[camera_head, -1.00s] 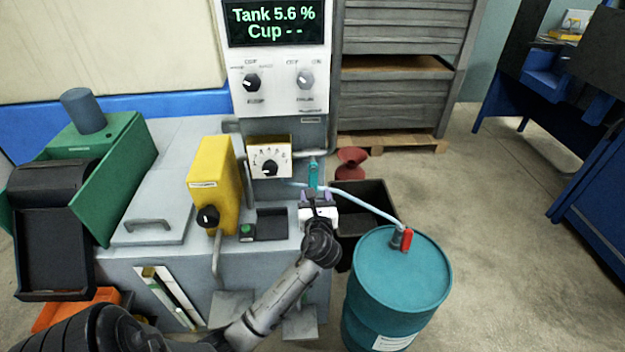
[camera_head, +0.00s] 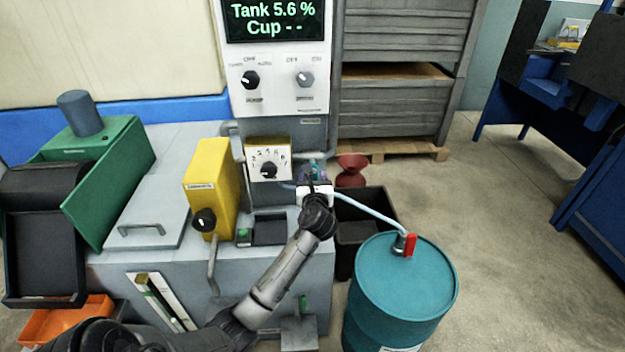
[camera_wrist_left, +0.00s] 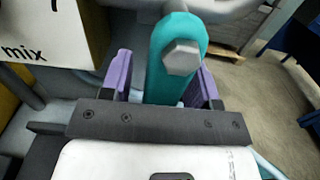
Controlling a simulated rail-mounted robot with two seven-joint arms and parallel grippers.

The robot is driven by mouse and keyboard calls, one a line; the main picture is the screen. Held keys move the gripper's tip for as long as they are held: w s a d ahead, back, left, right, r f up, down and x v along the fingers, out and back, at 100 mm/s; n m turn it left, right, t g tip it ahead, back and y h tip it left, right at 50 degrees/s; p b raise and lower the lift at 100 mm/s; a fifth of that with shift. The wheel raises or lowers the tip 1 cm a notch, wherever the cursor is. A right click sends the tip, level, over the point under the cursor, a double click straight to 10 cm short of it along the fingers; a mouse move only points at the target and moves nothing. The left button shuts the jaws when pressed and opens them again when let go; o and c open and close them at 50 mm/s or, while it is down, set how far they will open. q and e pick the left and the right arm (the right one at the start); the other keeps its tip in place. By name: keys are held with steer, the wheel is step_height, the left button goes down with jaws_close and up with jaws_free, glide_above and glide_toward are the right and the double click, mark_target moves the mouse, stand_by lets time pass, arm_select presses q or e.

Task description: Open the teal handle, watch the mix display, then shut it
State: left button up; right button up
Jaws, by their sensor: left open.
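The teal handle (camera_wrist_left: 180,50) fills the middle of the left wrist view, with a grey hex bolt on its face. In the head view the teal handle (camera_head: 316,167) is mostly hidden behind my left gripper. My left gripper (camera_wrist_left: 160,80) is open, with one purple finger on each side of the handle; contact cannot be told. In the head view the gripper (camera_head: 317,178) is at the machine's front right. The mix display (camera_head: 273,18) reads "Tank 5.6 %" and "Cup - -". My right gripper is not in view.
A dial (camera_head: 268,165) sits just left of the handle. A yellow box (camera_head: 212,180) stands farther left. A teal drum (camera_head: 402,285) with a red-handled tap (camera_head: 410,244) and a pale hose (camera_head: 365,208) is at the right. A black bin (camera_head: 380,205) is behind the drum.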

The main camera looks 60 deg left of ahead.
arm_select(q)
jaws_close()
stand_by(0.3)
steer(key=shift+w, duration=0.1)
